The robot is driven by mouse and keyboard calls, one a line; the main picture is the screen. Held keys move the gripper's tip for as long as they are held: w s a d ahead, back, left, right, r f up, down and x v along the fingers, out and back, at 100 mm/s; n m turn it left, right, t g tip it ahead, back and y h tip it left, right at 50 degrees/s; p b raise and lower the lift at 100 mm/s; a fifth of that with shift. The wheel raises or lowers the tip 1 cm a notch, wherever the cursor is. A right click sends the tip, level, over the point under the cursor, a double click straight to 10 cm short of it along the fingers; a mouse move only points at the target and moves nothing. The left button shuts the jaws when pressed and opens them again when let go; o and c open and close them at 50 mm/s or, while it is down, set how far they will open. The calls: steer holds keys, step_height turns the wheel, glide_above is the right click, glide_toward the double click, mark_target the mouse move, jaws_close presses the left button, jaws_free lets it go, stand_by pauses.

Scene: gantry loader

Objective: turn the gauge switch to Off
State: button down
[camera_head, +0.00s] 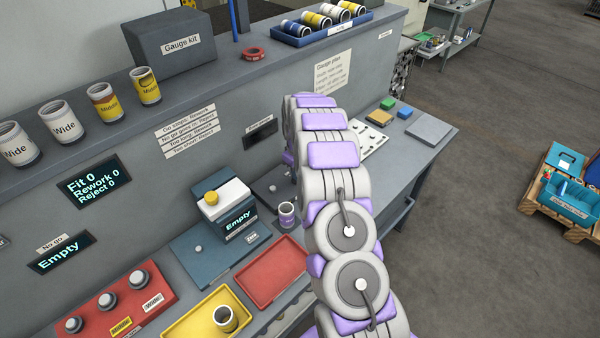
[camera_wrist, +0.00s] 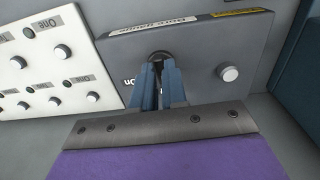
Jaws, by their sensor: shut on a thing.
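The bore gauge box (camera_wrist: 205,48) is a dark grey panel with its label upside down in the wrist view. The gauge switch (camera_wrist: 160,55) is a dark round knob at its upper middle, mostly hidden behind my fingers. My gripper (camera_wrist: 161,66) has its blue fingers shut on the switch. Part of an "On" mark shows just left of the fingers; no "Off" mark can be read. In the head view my arm hides the gripper and the switch.
A white panel (camera_wrist: 45,60) with several knobs adjoins the box on the left; a round silver knob (camera_wrist: 228,73) is at its right.

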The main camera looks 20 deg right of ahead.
steer(key=f, duration=0.1)
steer(key=s+f, duration=0.1)
steer(key=shift+s+a+f, duration=0.15)
steer(key=shift+a+f, duration=0.2)
steer(key=shift+a, duration=0.05)
steer(key=c, duration=1.3)
jaws_free()
steer(key=shift+g, duration=0.3)
steer(key=shift+o, duration=0.5)
steer(key=shift+r, duration=0.25)
steer(key=shift+o, duration=0.3)
steer(key=r, duration=0.2)
steer(key=w+r, duration=0.1)
steer(key=r, duration=0.1)
steer(key=w+r+p, duration=0.1)
steer(key=shift+w+a+r, duration=0.1)
steer(key=shift+w+r, duration=0.15)
steer(key=shift+r, duration=0.15)
step_height(320, 180, up, 14)
steer(key=s+p, duration=0.1)
steer(key=shift+s+d+f, duration=0.2)
steer(key=shift+s+d, duration=0.05)
steer(key=shift+d, duration=0.1)
steer(key=shift+d, duration=0.1)
